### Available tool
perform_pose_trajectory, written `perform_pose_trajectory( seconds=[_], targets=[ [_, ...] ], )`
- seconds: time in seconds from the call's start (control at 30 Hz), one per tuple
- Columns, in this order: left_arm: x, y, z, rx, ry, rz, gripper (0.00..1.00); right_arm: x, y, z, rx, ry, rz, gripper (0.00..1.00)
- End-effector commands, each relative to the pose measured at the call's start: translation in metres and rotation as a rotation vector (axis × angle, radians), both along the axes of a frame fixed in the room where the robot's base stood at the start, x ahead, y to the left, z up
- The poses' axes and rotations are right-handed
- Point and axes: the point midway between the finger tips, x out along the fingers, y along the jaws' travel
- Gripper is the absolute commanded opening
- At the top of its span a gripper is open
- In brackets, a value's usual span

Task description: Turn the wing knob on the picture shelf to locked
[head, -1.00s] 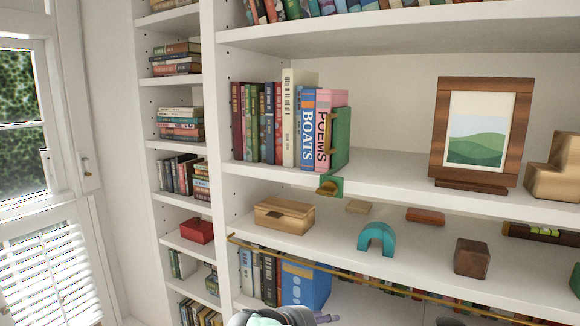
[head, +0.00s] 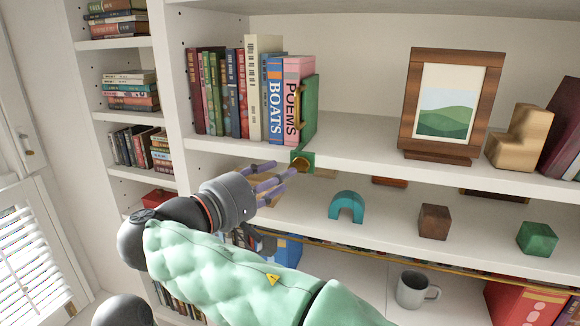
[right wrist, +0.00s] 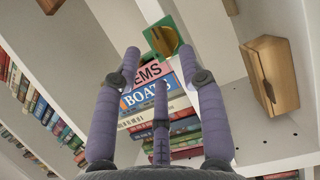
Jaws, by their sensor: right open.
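The wing knob (head: 300,164) is brass on a green plate (head: 309,157) at the front edge of the picture shelf (head: 372,163), below the books. In the right wrist view the knob (right wrist: 163,41) sits just beyond the fingertips, its wing running roughly up and down the picture. No lock marking is readable. My right gripper (head: 277,180) is open and empty, left of the knob and slightly below it, its purple fingers pointing at it. In the right wrist view the gripper (right wrist: 158,55) has its fingers spread, apart from the knob. My left gripper is out of view.
Books (head: 262,90) and a green bookend (head: 310,105) stand above the knob. A framed picture (head: 448,105) stands to the right. On the shelf below are a wooden box (right wrist: 270,75), a teal arch (head: 346,206) and blocks. A brass rail (head: 385,262) runs lower down.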

Motion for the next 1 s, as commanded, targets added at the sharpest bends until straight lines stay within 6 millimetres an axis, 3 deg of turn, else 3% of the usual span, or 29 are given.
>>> perform_pose_trajectory(
  seconds=[0.3,0.67,0.7,0.83,1.0],
  targets=[
    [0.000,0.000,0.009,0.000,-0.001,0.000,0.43,0.030,-0.026,0.000,0.000,0.000,-0.001,0.41],
    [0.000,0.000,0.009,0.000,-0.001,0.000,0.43,0.034,-0.029,0.000,0.000,0.000,0.001,0.41],
    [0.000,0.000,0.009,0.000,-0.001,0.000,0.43,0.034,-0.029,0.000,0.000,0.000,0.000,0.38],
    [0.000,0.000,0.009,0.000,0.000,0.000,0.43,0.034,-0.029,0.000,0.000,0.000,0.001,0.02],
    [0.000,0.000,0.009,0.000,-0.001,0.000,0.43,0.034,-0.029,0.000,0.000,0.000,0.000,0.00]
  ],
)
